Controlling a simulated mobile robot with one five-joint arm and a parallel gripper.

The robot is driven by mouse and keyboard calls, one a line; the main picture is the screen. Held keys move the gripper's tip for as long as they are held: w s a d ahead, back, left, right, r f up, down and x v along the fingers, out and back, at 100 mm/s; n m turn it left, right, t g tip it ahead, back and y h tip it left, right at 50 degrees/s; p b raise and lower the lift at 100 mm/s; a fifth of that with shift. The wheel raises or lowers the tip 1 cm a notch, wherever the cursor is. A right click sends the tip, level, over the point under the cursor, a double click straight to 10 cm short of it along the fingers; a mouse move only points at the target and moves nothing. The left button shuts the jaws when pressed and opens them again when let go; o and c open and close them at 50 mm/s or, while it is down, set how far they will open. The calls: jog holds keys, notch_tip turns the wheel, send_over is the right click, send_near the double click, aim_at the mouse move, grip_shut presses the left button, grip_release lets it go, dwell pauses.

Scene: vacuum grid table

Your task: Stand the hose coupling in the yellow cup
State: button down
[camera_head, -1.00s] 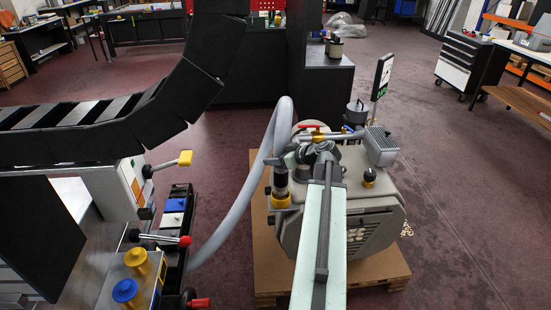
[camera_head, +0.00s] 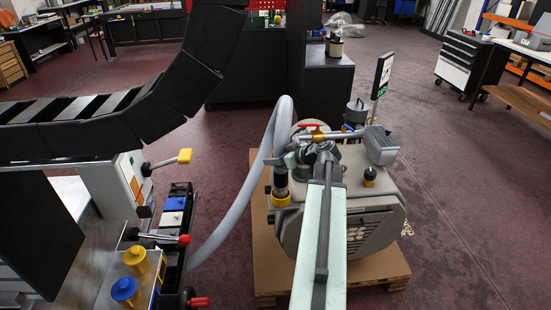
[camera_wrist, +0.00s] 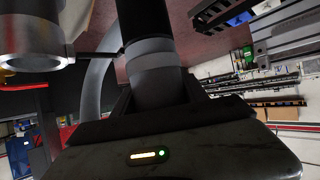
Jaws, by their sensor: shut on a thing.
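The hose coupling (camera_head: 281,178), dark with a light ring, hangs at the end of the grey hose (camera_head: 235,190). It is upright, directly over the yellow cup (camera_head: 281,201), with its lower end at the cup's rim. I cannot tell how far inside it is. My gripper (camera_head: 293,158) is at the coupling's upper part, on the pump's left side. In the wrist view my gripper (camera_wrist: 155,95) is shut on a grey and black cylinder, which seems to be the coupling. The cup is not clear in the wrist view.
The grey pump (camera_head: 360,225) stands on a wooden pallet (camera_head: 385,278), close beside my arm. A red-handled valve (camera_head: 312,126) is above my gripper. A black cable chain (camera_head: 150,105) and a machine with levers are at the left. Open floor lies to the right.

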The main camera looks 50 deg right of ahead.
jog(key=c, duration=0.5)
grip_release()
jog(key=p+v, duration=0.3)
jog(key=v, duration=0.5)
jog(key=shift+p, duration=0.35)
jog(key=shift+f, duration=0.1)
